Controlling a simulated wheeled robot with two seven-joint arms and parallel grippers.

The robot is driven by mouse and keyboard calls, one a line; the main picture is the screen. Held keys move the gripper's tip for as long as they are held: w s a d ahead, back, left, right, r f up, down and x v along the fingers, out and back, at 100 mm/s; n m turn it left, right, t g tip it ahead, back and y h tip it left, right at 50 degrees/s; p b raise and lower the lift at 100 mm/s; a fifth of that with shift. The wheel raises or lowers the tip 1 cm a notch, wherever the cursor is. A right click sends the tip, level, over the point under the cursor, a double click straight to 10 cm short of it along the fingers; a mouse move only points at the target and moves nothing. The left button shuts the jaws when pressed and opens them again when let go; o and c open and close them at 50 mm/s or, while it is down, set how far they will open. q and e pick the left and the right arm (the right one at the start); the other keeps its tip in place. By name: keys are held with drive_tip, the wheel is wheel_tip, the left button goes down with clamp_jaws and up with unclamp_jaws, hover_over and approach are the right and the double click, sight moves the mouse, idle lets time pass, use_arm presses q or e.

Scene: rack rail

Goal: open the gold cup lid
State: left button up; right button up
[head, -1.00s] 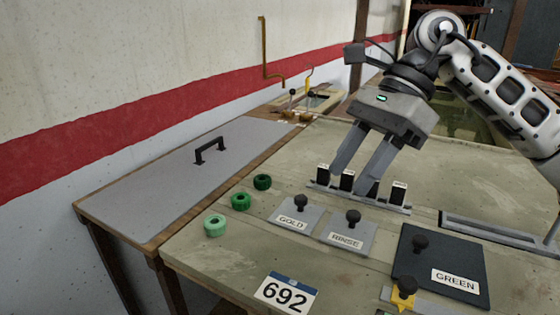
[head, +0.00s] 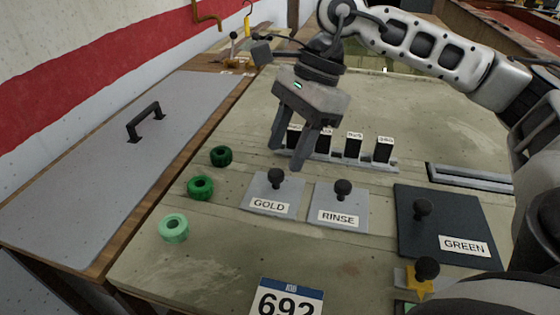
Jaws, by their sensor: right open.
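The gold cup lid (head: 262,197) is a grey square plate labelled GOLD with a black knob (head: 276,178) on top. It lies flat on the worktop. My right gripper (head: 285,158) is open and empty, with its fingers pointing down just above and behind the GOLD knob. Whether a fingertip touches anything is hard to tell. My left gripper is not in view.
The RINSE lid (head: 340,207) lies right of the gold one, then the larger dark GREEN lid (head: 450,225). Several black blocks stand in a rack (head: 378,162) behind. Three green rings (head: 201,188) lie left. A grey panel with a handle (head: 145,120) is further left.

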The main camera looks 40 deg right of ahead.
sight(276, 173)
drive_tip(key=shift+x, duration=1.95)
